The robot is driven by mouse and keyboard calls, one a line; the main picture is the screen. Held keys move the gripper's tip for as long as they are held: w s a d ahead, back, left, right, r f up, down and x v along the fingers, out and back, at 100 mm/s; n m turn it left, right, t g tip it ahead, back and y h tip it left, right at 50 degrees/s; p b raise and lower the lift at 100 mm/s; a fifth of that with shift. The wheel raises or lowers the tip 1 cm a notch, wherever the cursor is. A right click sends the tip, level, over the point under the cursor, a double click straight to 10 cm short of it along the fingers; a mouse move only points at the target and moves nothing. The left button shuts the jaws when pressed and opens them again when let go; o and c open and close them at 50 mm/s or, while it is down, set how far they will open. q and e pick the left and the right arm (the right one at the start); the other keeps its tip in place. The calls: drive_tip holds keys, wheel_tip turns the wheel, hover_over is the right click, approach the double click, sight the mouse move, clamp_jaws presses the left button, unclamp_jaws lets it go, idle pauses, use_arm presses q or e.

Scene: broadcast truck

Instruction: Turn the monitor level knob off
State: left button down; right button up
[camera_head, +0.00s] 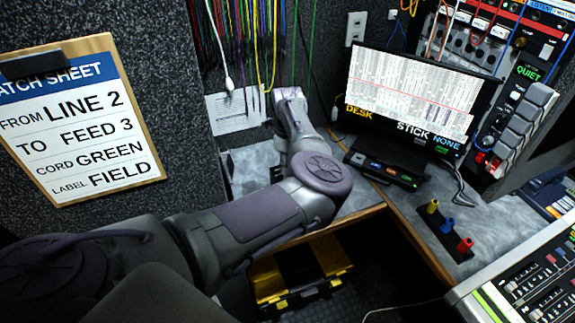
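I cannot single out the monitor level knob; no knob carries a readable label of that kind. A black unit (384,169) with small lit buttons lies on the grey desk (470,215) in front of the monitor (410,97). The monitor shows a spreadsheet-like page and stands at the back. My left arm comes in from the lower left, bends near the desk's front edge and reaches toward the back wall. Its far end is left of the monitor, and no gripper fingers show there. My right gripper is out of the picture.
A clipboard patch sheet (82,118) hangs at left. Coloured cords hang at the back. A rack (500,60) with patch leads stands at right. A mixing console (530,280) is lower right. A black strip (446,228) holds coloured plugs. A yellow and black case (300,270) sits below the desk.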

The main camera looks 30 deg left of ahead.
use_arm(q)
drive_tip(key=c, duration=0.9)
unclamp_jaws()
drive_tip(key=shift+c, duration=0.2)
drive_tip(key=shift+r, duration=0.1)
wheel_tip(320, 180, up, 12)
drive_tip(key=shift+w, duration=0.1)
